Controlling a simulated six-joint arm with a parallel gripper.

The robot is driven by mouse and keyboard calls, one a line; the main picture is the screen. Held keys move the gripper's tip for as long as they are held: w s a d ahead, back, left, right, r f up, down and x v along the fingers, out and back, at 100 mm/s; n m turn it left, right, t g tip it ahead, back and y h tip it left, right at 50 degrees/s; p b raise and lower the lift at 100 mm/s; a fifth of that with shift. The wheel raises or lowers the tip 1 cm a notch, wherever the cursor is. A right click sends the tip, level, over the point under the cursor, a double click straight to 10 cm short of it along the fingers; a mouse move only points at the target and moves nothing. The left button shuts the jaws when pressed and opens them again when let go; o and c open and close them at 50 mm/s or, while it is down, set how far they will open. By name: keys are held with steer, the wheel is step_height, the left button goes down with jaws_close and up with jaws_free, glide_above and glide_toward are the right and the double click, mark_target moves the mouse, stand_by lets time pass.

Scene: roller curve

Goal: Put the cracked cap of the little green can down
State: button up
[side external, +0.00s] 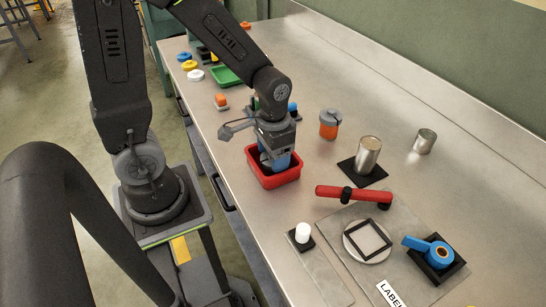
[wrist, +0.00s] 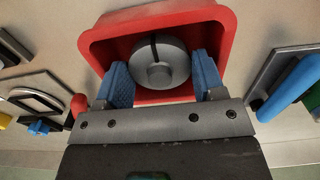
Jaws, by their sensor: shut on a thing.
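My gripper (wrist: 161,80) has blue fingers and is shut on a grey round cap (wrist: 160,66) with a dark line across its top. The cap is inside the red tray (wrist: 226,22), between its walls. In the side view, my gripper (side external: 276,160) points down into the red tray (side external: 275,183), and its fingers and the tray wall hide most of the cap. I cannot tell whether the cap touches the tray floor. A green object is partly hidden behind my gripper in the side view; I cannot tell if it is the little can.
An orange jar with a grey lid (side external: 329,124) and a metal can (side external: 368,155) on a dark pad stand right of the tray. Another can (side external: 424,141) lies farther right.

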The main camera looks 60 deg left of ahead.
steer(key=shift+f, duration=0.8)
steer(key=shift+f, duration=0.25)
steer(key=o, duration=0.7)
steer(key=shift+o, duration=0.2)
step_height(320, 180, up, 12)
steer(key=r, duration=0.1)
steer(key=s+d+r+t, duration=0.2)
steer(key=s+r+t, duration=0.3)
steer(key=s+r, duration=0.1)
steer(key=shift+d+t, duration=0.15)
steer(key=shift+t, duration=0.15)
